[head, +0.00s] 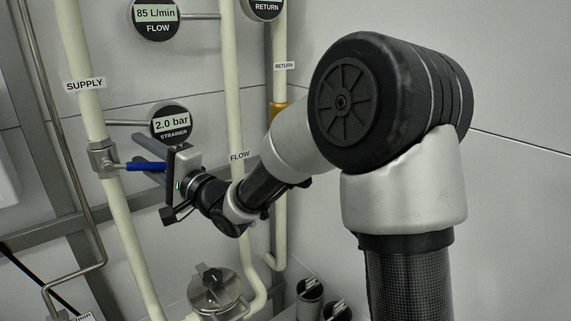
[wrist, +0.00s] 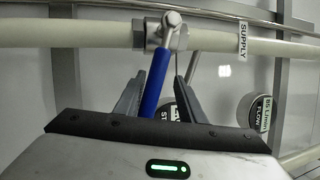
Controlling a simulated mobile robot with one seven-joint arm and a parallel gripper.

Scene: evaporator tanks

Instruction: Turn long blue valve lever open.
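The long blue valve lever (head: 146,166) sticks out to the right from a metal valve (head: 102,159) on the cream SUPPLY pipe (head: 123,220). It stands roughly crosswise to the pipe. In the wrist view the blue lever (wrist: 155,82) runs down from the valve (wrist: 160,32), its lower end hidden behind my gripper body. My gripper (head: 139,157) is at the lever with its grey fingers on either side of it. In the wrist view my gripper (wrist: 160,90) is open; the lever lies between the fingers, nearer the left one, with a clear gap to the right one.
A STRAINER gauge (head: 170,124) stands just above my gripper. A FLOW gauge (head: 156,17) is higher up. The FLOW pipe (head: 233,100) runs behind my wrist. A metal strainer housing (head: 215,292) sits below. A thin grey tube (head: 60,125) runs left of the SUPPLY pipe.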

